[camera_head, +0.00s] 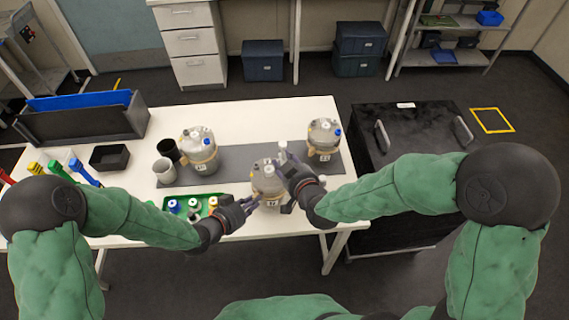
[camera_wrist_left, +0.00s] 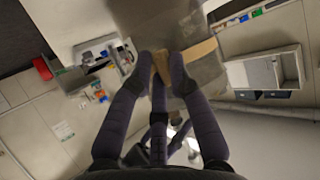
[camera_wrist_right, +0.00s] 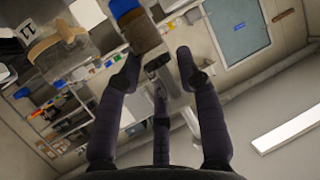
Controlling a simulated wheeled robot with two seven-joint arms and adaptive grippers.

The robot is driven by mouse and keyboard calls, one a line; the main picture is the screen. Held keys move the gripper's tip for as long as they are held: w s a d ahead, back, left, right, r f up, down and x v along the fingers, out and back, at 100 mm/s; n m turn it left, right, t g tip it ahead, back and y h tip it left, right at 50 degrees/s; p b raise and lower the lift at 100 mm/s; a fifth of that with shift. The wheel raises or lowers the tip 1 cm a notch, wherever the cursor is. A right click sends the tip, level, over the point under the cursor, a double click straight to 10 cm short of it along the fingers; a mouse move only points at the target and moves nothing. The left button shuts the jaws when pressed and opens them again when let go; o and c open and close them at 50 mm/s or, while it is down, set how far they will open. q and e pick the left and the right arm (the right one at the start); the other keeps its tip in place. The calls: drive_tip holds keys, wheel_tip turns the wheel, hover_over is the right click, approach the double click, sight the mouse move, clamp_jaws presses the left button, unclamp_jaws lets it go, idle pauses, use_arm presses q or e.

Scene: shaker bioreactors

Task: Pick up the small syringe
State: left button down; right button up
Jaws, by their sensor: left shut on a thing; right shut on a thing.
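I cannot clearly make out a small syringe in any view. The front vessel (camera_head: 268,183), rounded and grey with a tan band and a label, stands at the table's front edge between my grippers. My left gripper (camera_head: 250,204) is at its lower left. In the left wrist view, its fingers (camera_wrist_left: 162,62) are shut on a tan tab, apparently part of the vessel's band. My right gripper (camera_head: 284,168) is at the vessel's upper right. In the right wrist view, its fingers (camera_wrist_right: 158,68) close on a small grey piece, partly hidden.
Two similar vessels stand behind, one left (camera_head: 197,152) and one right (camera_head: 323,139), on a grey mat (camera_head: 240,158). A green tray (camera_head: 180,201) with several capped bottles lies left of my left gripper. A black box (camera_head: 109,158) and cups are further left. A black cabinet (camera_head: 405,135) stands right.

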sight(286, 144)
wheel_tip(286, 144, up, 10)
use_arm(q)
drive_tip(key=c, duration=1.1)
unclamp_jaws()
drive_tip(key=v, duration=1.2)
drive_tip(key=shift+s, duration=0.1)
drive_tip(key=shift+f, duration=0.1)
use_arm(e)
drive_tip(key=shift+s+f, duration=0.1)
